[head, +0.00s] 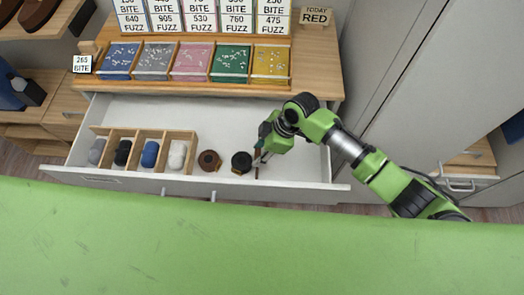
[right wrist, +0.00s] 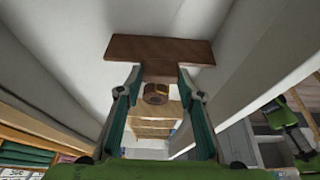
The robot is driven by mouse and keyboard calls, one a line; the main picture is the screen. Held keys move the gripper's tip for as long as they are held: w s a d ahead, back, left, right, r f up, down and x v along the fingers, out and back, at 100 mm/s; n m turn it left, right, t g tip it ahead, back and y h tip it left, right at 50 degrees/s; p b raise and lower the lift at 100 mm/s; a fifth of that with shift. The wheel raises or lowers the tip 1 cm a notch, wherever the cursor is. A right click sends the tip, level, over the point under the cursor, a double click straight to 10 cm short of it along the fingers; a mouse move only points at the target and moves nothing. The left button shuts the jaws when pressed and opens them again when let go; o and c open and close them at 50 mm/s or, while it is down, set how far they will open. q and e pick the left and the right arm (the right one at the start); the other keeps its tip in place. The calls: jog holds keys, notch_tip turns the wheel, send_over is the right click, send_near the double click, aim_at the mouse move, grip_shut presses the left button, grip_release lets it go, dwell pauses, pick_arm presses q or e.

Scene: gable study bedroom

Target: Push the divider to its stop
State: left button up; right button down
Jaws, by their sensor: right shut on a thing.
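The divider (head: 257,161) is a thin brown wooden piece standing in the open white drawer (head: 228,115), just right of a coiled black belt-like roll (head: 241,162). In the right wrist view the divider (right wrist: 160,48) has a wide flat board with a narrower part between my fingers. My right gripper (head: 263,157) is shut on this narrower part; its two fingers (right wrist: 164,82) lie on either side of it. In the head view the arm partly hides the divider. My left gripper is in neither view.
A brown roll (head: 209,160) lies left of the black one. A wooden organizer (head: 138,135) with several rolled socks fills the drawer's left end. Drawer floor right of my gripper is clear. A desktop with colored trays (head: 231,62) stands behind; a grey cabinet is at right.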

jog(key=c, duration=1.4)
grip_release()
jog(key=shift+d+r, duration=0.15)
jog(key=shift+r, duration=0.25)
jog(key=v, duration=1.1)
jog(key=shift+d, duration=0.1)
